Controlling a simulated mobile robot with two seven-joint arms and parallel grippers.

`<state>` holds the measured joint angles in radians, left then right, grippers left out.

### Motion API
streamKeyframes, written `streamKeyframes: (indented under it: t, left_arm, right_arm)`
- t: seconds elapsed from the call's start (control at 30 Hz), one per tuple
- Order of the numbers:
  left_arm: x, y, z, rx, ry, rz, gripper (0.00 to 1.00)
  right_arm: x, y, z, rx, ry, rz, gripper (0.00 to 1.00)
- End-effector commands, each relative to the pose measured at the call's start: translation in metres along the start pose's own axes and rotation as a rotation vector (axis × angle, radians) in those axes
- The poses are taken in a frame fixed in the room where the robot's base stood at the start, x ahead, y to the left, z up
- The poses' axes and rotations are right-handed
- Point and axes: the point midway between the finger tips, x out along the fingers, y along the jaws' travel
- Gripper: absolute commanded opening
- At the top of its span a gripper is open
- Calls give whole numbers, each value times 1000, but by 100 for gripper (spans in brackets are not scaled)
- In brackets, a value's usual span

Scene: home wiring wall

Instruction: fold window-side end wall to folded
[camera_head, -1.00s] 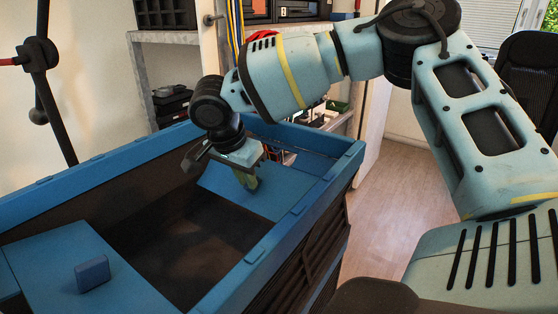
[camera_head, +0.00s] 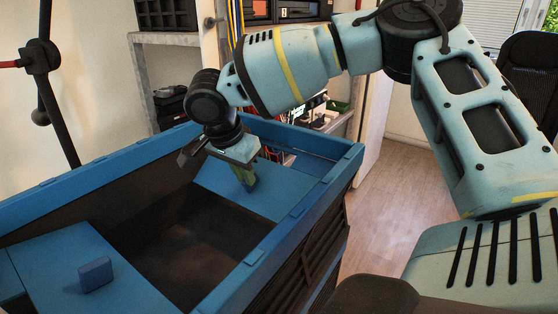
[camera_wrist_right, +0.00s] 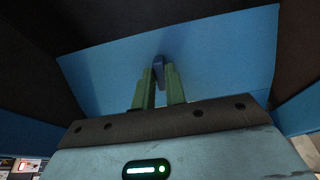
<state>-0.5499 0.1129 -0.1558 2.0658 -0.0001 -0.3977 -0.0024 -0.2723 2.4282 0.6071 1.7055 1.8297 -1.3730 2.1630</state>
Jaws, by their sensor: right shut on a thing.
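The end wall at the far right (camera_head: 275,197), nearest the window, is a flat blue panel inside the large blue-rimmed crate (camera_head: 95,170). It leans inward at a slant, not upright. My right gripper (camera_head: 247,182) reaches down over the crate from above. Its green fingers are shut on the panel's small blue grip tab, which also shows between the fingertips in the right wrist view (camera_wrist_right: 159,70). The fingers hide most of the tab. The opposite end wall (camera_head: 70,265) lies low at the near left with its own blue tab (camera_head: 96,274) free. My left gripper is not in view.
The crate's dark interior (camera_head: 190,250) looks empty between the two end walls. A shelf unit (camera_head: 165,75) with dark bins and cables stands close behind the crate. A dark pole stand (camera_head: 55,95) is at left. Wooden floor (camera_head: 395,220) is open at right.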

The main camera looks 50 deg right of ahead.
Motion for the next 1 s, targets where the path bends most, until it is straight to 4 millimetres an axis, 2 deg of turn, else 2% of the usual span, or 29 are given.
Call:
streamKeyframes:
  t: [0.3,0.77,1.0]
  left_arm:
    - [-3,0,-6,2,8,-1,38]
    - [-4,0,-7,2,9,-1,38]
    - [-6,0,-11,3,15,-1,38]
  right_arm:
    - [-14,-1,-1,0,1,-4,0]
    - [-15,-1,-1,-1,1,-4,0]
    - [-22,-1,-3,0,2,-5,0]
